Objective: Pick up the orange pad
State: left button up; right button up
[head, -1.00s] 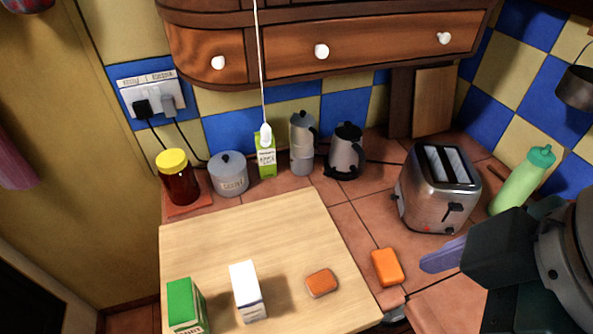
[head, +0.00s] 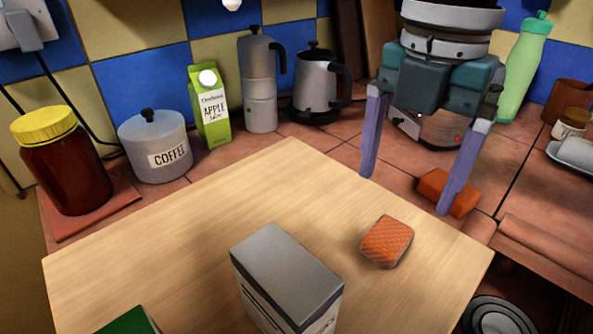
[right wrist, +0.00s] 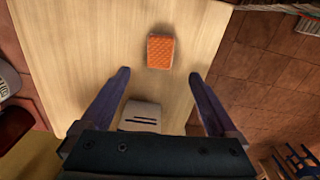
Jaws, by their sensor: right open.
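The orange pad (head: 387,242), flat with a textured top, lies on the right part of the wooden board (head: 300,185). In the right wrist view the pad (right wrist: 160,51) lies just ahead of and between the fingertips. My right gripper (head: 405,193) points down above the board's back right edge, behind the pad in the head view. It is open, with nothing between its fingers, and it also shows in the right wrist view (right wrist: 160,73). The left gripper is not in view.
A plain orange block (head: 433,187) lies on the tiles, partly hidden by a right finger. A carton (head: 285,270) stands on the board left of the pad. A green carton top (head: 130,322) shows at the bottom. A toaster (head: 440,128) stands behind my gripper.

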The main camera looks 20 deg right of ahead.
aim_at(389, 232)
notch_tip(389, 232, down, 4)
jog(key=shift+s+d+r, duration=0.1)
jog(key=shift+d, duration=0.05)
jog(key=f, duration=0.3)
jog(key=f+b, duration=0.1)
jog(key=f, duration=0.1)
jog(key=shift+w+f, duration=0.2)
jog(key=shift+f, duration=0.2)
jog(key=shift+c, duration=0.2)
jog(key=c, duration=1.4)
